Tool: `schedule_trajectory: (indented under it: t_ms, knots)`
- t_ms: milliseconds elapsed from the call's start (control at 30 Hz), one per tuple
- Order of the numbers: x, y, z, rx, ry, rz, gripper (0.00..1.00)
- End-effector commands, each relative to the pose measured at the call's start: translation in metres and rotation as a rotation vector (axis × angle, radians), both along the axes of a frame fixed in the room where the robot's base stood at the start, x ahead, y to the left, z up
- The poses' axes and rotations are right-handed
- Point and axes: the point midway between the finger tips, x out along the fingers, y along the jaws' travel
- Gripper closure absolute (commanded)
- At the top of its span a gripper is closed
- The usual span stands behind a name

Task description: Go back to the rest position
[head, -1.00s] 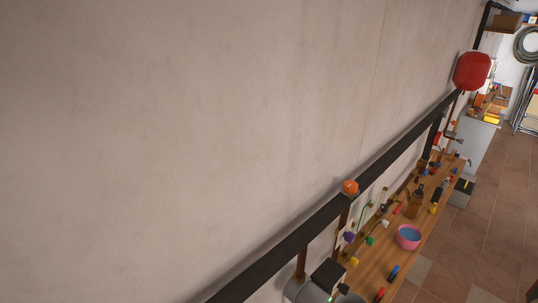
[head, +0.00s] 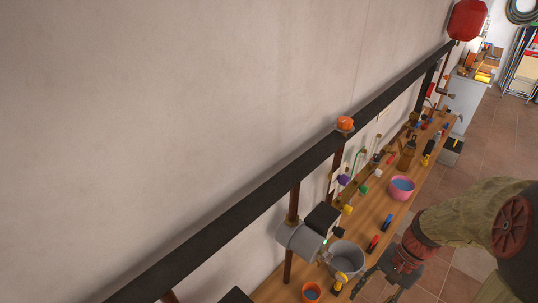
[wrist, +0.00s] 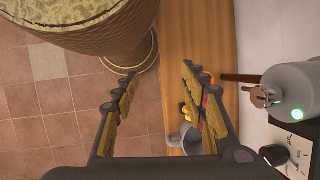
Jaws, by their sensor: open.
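My gripper (head: 376,284) shows at the lower right of the head view, pointing down beside the front edge of the wooden bench (head: 373,215). In the wrist view my gripper (wrist: 157,83) has its two fingers spread apart with nothing between them. Behind the fingers lie the bench edge and the tiled floor. My arm comes in from the right of the head view, bent, and covers part of the floor. No rest position is marked in view.
A black rail (head: 275,185) runs along the wall.

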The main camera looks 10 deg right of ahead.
Motion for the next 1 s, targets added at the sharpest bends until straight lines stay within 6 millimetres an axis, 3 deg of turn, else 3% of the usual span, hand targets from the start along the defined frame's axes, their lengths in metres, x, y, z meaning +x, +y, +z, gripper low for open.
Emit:
schedule_trajectory:
  t_ms: [200,400,800,1000]
  knots:
    - [0.012,0.016,0.011,-0.229,-0.192,0.359,0.57]
    - [0.019,0.043,0.028,-0.396,-0.361,0.579,0.57]
    - [0.015,0.121,0.051,-0.524,-0.711,0.835,0.57]
    - [0.015,0.132,0.048,-0.514,-0.729,0.87,0.57]
